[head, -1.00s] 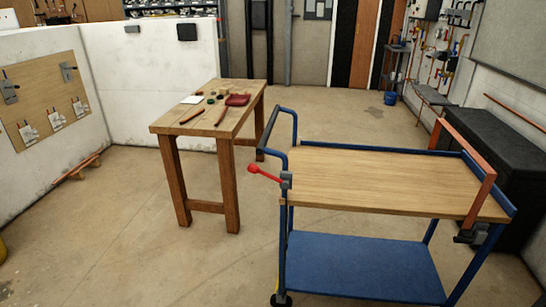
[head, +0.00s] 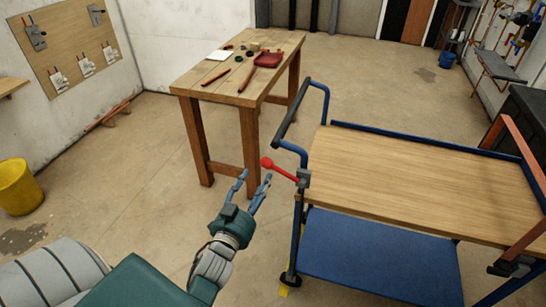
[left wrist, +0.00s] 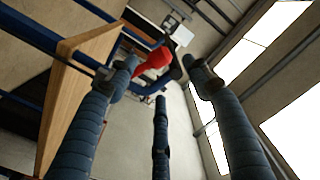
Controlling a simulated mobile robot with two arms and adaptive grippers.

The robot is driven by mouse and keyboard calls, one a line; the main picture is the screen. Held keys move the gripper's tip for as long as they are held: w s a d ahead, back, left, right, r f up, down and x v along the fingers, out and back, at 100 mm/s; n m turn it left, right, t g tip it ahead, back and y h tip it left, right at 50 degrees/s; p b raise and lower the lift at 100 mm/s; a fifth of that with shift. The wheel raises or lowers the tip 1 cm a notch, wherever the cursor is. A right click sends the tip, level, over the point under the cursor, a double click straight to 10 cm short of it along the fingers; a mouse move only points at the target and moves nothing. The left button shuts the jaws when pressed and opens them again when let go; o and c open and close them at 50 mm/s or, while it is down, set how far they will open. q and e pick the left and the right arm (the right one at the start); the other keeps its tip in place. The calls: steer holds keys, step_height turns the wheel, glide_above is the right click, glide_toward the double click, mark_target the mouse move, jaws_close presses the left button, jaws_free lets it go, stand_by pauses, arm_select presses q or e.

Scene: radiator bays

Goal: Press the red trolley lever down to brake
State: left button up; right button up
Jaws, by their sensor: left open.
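The red lever (head: 282,170) sticks out to the left from a grey bracket on the near left corner post of the blue trolley (head: 415,182). Its round knob is at the outer end, tilted slightly up. My left gripper (head: 252,184) is open and empty, just left of and a little below the knob in the head view, apart from it as far as I can tell. In the left wrist view the red knob (left wrist: 155,62) shows beyond the spread fingers, partly behind one of them. My right gripper is not in view.
A wooden workbench (head: 225,72) with pipes and a red pouch stands behind the lever. A yellow bucket (head: 18,187) is at the left. A copper-coloured frame (head: 522,150) rises at the trolley's right end.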

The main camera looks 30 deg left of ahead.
mark_target(265, 167)
arm_select(q)
steer(key=p+x, duration=0.1)
steer(key=x, duration=0.7)
steer(key=shift+w+a, duration=0.2)
steer(key=shift+w, duration=0.4)
steer(key=shift+c, duration=0.5)
steer(key=shift+f, duration=0.1)
jaws_close()
